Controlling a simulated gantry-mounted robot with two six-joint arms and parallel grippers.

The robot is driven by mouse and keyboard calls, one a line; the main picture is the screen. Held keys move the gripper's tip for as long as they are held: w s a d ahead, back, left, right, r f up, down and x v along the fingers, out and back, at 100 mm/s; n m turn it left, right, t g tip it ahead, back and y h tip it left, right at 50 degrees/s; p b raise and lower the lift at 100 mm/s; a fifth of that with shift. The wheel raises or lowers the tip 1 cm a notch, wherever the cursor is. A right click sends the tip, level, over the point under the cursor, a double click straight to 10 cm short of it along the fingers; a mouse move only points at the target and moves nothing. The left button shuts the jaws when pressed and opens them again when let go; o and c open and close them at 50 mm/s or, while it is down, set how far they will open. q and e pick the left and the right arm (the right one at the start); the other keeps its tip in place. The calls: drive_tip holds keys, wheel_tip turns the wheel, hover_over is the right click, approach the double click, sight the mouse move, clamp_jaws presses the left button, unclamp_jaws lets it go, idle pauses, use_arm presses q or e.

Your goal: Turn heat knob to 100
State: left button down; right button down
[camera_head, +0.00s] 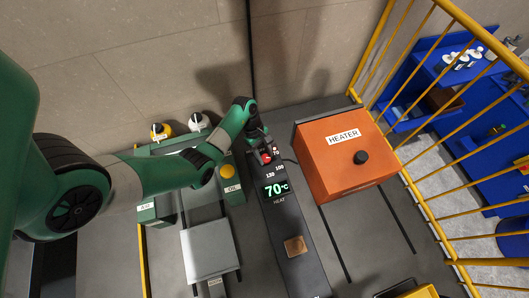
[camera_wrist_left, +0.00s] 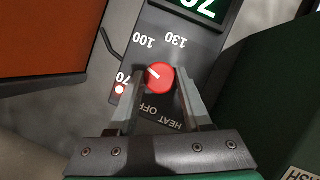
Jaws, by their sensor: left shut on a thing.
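The red heat knob (camera_head: 266,157) is on the dark control panel (camera_head: 290,222) in the head view, partly hidden by my left gripper (camera_head: 258,141). In the left wrist view, the knob (camera_wrist_left: 160,77) sits between the two fingers of my left gripper (camera_wrist_left: 161,82), which is shut on it. The knob's white mark points up and left in that view, roughly between the 70 and 100 labels. The green display (camera_head: 276,190) reads 70 °C.
The orange heater box (camera_head: 345,155) stands just right of the panel. A green unit with a yellow button (camera_head: 227,171) and a grey plate (camera_head: 208,250) are to its left. A yellow railing (camera_head: 420,190) borders the right side.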

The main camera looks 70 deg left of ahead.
use_arm(q)
drive_tip(key=shift+w+m+g, duration=0.1)
drive_tip(key=shift+m+g, duration=0.3)
drive_tip(key=shift+m, duration=0.7)
drive_tip(key=shift+c, duration=1.7)
unclamp_jaws()
drive_tip(key=p+v, duration=0.3)
drive_tip(key=v, duration=0.8)
drive_tip(key=shift+a+r, duration=0.25)
drive_tip(key=shift+a, duration=0.05)
